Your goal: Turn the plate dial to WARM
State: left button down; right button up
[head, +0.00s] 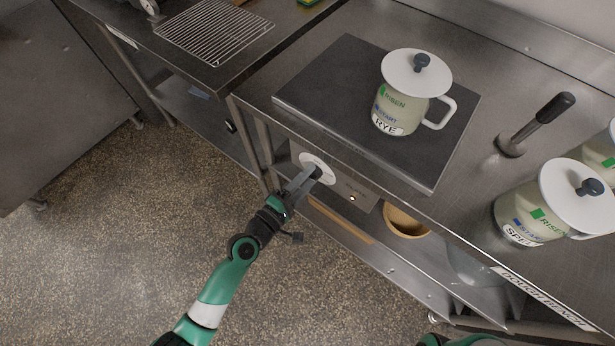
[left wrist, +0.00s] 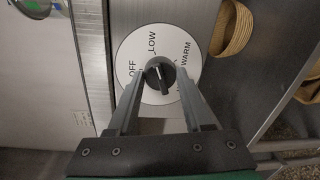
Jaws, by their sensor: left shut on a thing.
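The plate dial (left wrist: 138,52) is a white disc with a black knob (left wrist: 159,76) at its centre. In the left wrist view its face reads OFF, LOW and WARM; another mark is partly hidden by a finger. In the head view the dial (head: 318,160) sits on the front panel below the dark hot plate (head: 330,75). My left gripper (head: 314,172) reaches it from the front and is shut on the knob, one finger on each side. I cannot tell which label the knob points to. My right gripper is not in view.
A mug-like jar labelled RYE (head: 402,106) with a white lid stands on the hot plate. A black-handled tool (head: 540,120) and another lidded jar (head: 530,212) stand to its right. A small lit indicator (head: 352,198) is right of the dial, and baskets (head: 406,222) sit below.

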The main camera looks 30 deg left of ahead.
pick_arm(q)
jog(key=m+y, duration=0.1)
jog(key=m, duration=0.9)
jog(key=shift+d+b, duration=0.15)
jog(key=shift+b, duration=0.25)
jog(key=shift+m, duration=1.7)
jog(key=shift+c, duration=1.6)
grip_release()
